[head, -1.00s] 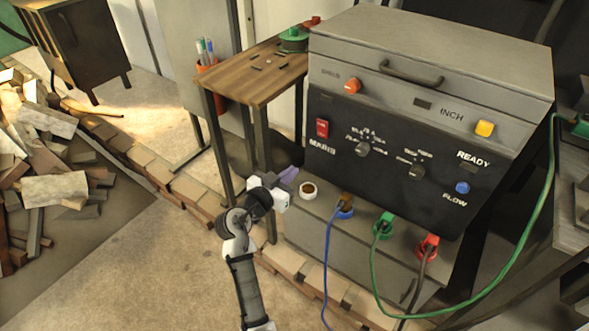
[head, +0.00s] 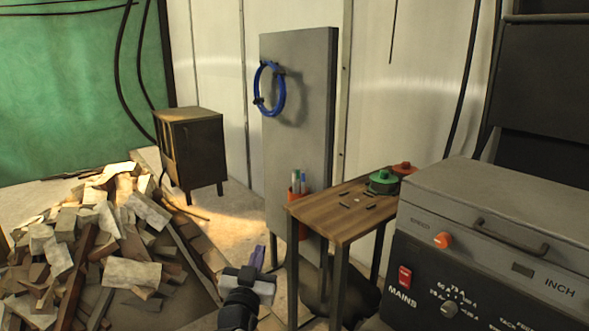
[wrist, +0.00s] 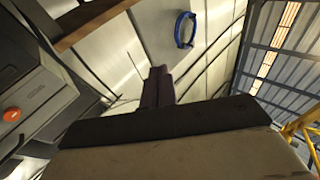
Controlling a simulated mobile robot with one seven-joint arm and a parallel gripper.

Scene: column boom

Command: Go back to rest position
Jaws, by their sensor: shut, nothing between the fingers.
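My gripper (head: 258,258) shows at the bottom of the head view, with purple fingers pointing up and away. It is shut and empty, in open air left of the wooden table. In the wrist view the closed fingers (wrist: 158,88) stand up in the middle, above the dark edge of the gripper body. The lower part of my arm is cut off by the bottom edge of the head view.
The wooden table (head: 335,215) and the control machine (head: 480,215) stand to the right. A rubble pile (head: 95,240) lies left. A grey panel (head: 300,130) with a blue hose ring (head: 268,88) and a small cabinet (head: 192,145) stand behind.

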